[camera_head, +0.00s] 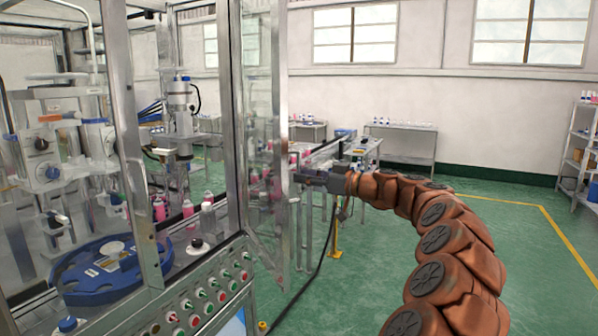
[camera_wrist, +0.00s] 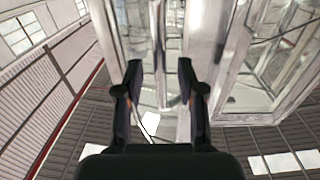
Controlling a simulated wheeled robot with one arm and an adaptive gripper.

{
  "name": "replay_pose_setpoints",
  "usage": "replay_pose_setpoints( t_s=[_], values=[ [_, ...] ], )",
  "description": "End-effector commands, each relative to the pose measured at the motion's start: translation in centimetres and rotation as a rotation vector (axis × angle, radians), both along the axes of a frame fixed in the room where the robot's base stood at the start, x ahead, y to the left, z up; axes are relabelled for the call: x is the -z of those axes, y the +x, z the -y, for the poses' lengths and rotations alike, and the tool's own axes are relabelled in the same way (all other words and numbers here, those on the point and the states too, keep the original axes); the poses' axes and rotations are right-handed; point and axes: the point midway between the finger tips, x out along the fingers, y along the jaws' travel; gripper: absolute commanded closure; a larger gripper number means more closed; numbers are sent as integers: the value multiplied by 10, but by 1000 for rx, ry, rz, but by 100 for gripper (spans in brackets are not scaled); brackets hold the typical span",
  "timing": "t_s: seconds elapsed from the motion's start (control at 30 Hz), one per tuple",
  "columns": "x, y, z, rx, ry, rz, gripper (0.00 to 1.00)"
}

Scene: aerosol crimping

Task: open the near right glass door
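The near right glass door (camera_head: 262,130) is a tall metal-framed pane at the right front of the machine cabinet. It stands swung outward, seen nearly edge-on. My gripper (camera_head: 298,177) is at the door's outer edge, about mid-height. In the wrist view my gripper (camera_wrist: 160,70) has its two dark fingers apart, one on each side of a thin upright metal bar (camera_wrist: 158,40), which looks like the door's handle. Gaps show between the bar and both fingers. Whether either fingertip touches the door frame cannot be told.
A control panel with buttons (camera_head: 205,300) is below the cabinet. Inside are a blue round fixture (camera_head: 85,278) and pink bottles. A table (camera_head: 362,150) stands behind my gripper. A shelf (camera_head: 578,150) is at far right.

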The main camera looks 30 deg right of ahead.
Motion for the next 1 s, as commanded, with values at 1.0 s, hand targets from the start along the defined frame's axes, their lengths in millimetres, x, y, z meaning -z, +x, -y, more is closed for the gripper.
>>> replay_pose_setpoints(
  t_s=[1.0],
  values=[
    [1, 20, -11, 0, 1, 0, 100]
  ],
)
